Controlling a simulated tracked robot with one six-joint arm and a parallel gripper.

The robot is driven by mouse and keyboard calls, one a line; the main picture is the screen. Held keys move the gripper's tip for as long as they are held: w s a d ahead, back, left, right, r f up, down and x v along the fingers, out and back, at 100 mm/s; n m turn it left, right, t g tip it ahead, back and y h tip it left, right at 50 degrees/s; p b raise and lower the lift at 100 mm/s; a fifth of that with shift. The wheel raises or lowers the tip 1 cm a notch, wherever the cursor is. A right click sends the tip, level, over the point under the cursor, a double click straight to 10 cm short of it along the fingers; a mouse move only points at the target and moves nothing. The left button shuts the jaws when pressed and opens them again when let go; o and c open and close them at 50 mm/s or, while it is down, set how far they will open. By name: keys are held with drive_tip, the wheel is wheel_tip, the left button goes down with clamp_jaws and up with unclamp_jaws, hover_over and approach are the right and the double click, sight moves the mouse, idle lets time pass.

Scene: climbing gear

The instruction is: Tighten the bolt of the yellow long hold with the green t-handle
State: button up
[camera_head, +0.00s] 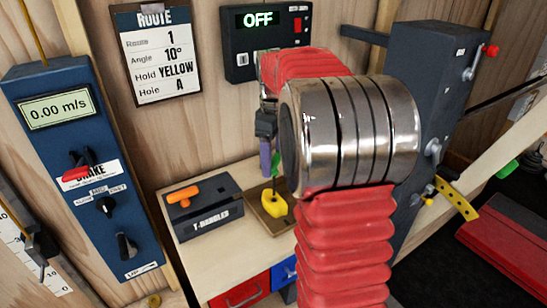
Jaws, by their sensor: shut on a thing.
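My gripper (266,140) hangs fingers down over the bench, partly hidden by my own arm. It is shut on the green t-handle (276,164), of which only a small green part shows. A yellow hold (276,206) sits just below on a brown tray (267,226). A thin shaft seems to run down beside the hold. I cannot tell whether the t-handle's tip is in the bolt, and the bolt is not visible.
A dark T-HANDLES block (205,212) with an orange t-handle (184,195) stands left of the tray. Red and blue drawers (240,292) are below. A blue brake panel (84,170), OFF display box (262,40) and dark column (433,100) surround the bench.

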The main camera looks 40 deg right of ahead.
idle(0.3)
drive_tip(key=n, duration=0.5)
drive_tip(key=shift+n, duration=3)
drive_tip(key=o, duration=0.6)
drive_tip(key=c, duration=0.6)
drive_tip(key=shift+f, duration=0.55)
